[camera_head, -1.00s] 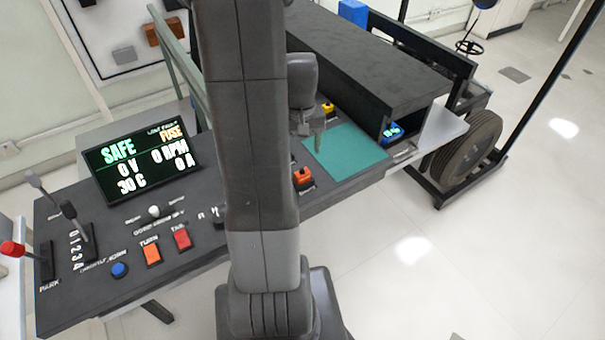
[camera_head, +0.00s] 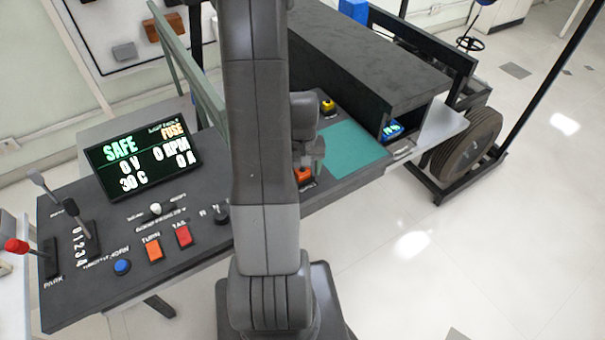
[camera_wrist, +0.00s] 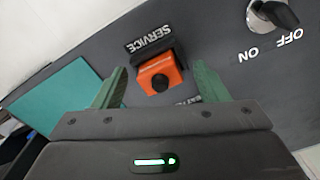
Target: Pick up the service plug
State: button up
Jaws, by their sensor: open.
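The service plug (camera_wrist: 161,73) is an orange block with a dark round spot, set on the dark panel beside a label reading SERVICE (camera_wrist: 148,39). In the head view the orange plug (camera_head: 303,174) shows partly, just below my gripper (camera_head: 312,160). In the wrist view my gripper (camera_wrist: 158,88) is open, with one green finger on each side of the plug. I cannot tell whether the fingertips reach down to the plug's level.
A key switch (camera_wrist: 273,14) marked ON and OFF stands on the panel nearby. A teal mat (camera_head: 350,150) lies on the other side, with a yellow-topped part (camera_head: 327,106) behind it. A dark raised box (camera_head: 350,60) stands beyond. The display (camera_head: 143,158) reads SAFE.

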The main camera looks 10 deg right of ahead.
jog(key=c, duration=1)
jog(key=shift+c, duration=0.2)
